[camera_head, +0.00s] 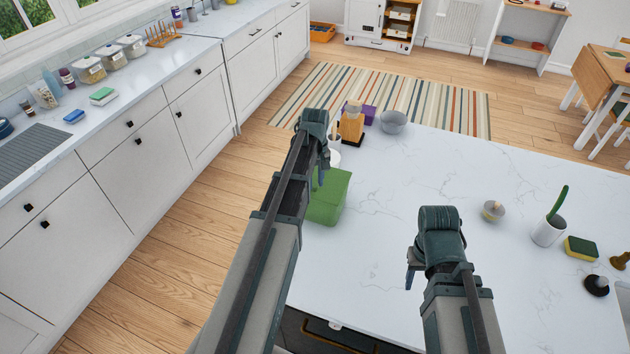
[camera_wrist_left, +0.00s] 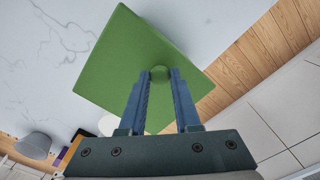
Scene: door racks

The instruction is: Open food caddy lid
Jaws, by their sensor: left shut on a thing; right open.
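The green food caddy (camera_head: 325,203) stands on the near left part of the white worktop, beside its left edge. Its green lid (camera_wrist_left: 125,65) fills the middle of the left wrist view and looks shut, though the seam is not visible. My left gripper (camera_head: 322,175) is above the caddy, with its fingers on both sides of a small rounded green lid tab (camera_wrist_left: 160,74); it is shut on this tab. My left arm hides part of the caddy in the head view. My right gripper (camera_head: 411,275) is open and empty over the worktop, right of the caddy.
Behind the caddy are a grey bowl (camera_head: 393,122), a purple box (camera_head: 368,113) and a wooden block (camera_head: 351,126). The worktop's middle is clear.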

